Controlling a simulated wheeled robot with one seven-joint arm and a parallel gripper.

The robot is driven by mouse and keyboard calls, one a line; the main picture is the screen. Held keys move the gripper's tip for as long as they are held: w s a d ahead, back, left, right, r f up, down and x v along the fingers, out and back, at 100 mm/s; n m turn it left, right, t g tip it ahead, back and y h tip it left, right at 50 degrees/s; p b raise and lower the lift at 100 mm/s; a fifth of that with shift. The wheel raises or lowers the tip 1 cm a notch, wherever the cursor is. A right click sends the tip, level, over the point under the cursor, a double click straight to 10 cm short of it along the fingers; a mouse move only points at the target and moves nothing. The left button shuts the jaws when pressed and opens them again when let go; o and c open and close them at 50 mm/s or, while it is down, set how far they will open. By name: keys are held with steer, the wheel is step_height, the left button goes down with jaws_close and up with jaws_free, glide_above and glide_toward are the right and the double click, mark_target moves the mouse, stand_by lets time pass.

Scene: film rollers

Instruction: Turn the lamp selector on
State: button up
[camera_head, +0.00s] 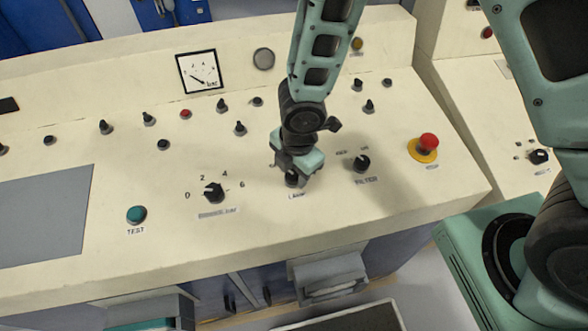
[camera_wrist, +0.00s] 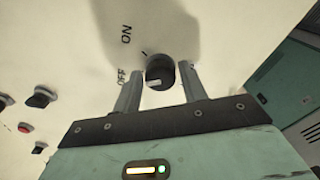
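The lamp selector (camera_head: 291,181) is a small black knob on the cream console, above a label reading as LAMP, partly hidden by my gripper. In the wrist view the knob (camera_wrist: 160,70) shows a pale mark on its face, with "OFF" and "ON" printed to its left. Which label it points to is hard to tell. My gripper (camera_head: 296,172) reaches down over the selector. In the wrist view my gripper (camera_wrist: 162,78) is open, one finger on each side of the knob, with small visible gaps.
The filter knob (camera_head: 362,163) and red emergency button (camera_head: 428,142) stand to the right. A numbered rotary knob (camera_head: 214,192) and a green TEST button (camera_head: 136,214) are to the left. Several small knobs and a gauge (camera_head: 200,71) lie behind.

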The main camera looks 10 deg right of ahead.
steer(key=c, duration=0.6)
steer(key=shift+o, duration=0.2)
steer(key=shift+m, duration=0.3)
steer(key=m+b, duration=0.3)
steer(key=m, duration=0.1)
steer(key=shift+f+b, duration=0.2)
steer(key=shift+b, duration=0.2)
steer(key=m+b, duration=0.2)
steer(key=m, duration=0.2)
steer(key=shift+s, duration=0.1)
steer(key=shift+r+m+t+b, duration=0.15)
steer(key=shift+m+t+b, duration=0.25)
steer(key=shift+m+b, duration=0.95)
steer(key=shift+m+p, duration=0.35)
steer(key=shift+m, duration=0.1)
steer(key=o, duration=1)
steer(key=shift+c, duration=0.2)
